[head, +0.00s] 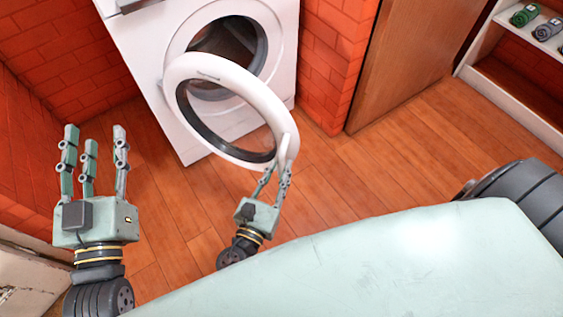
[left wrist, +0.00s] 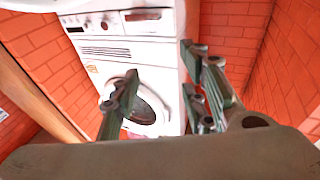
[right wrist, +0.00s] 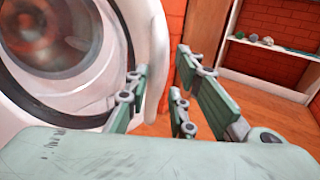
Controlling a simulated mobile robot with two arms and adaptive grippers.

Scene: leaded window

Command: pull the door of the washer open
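The white washer (head: 250,113) stands against the brick wall at the top of the head view. Its round door (head: 263,100), a white ring with dark glass, stands swung well out from the drum opening (head: 228,50). My right gripper (head: 280,165) is at the door's outer edge, by the handle (head: 287,150). In the right wrist view the door edge (right wrist: 154,55) lies between its spread fingers (right wrist: 160,75), with a gap on the right side; contact on the left is unclear. My left gripper (head: 95,140) is open, empty and apart from the washer.
Wooden floor (head: 370,175) is clear around the door. A wooden door or panel (head: 410,55) stands to the right of the washer. A white shelf (head: 520,105) with small items is at the far right. Brick walls (head: 50,60) close in the left.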

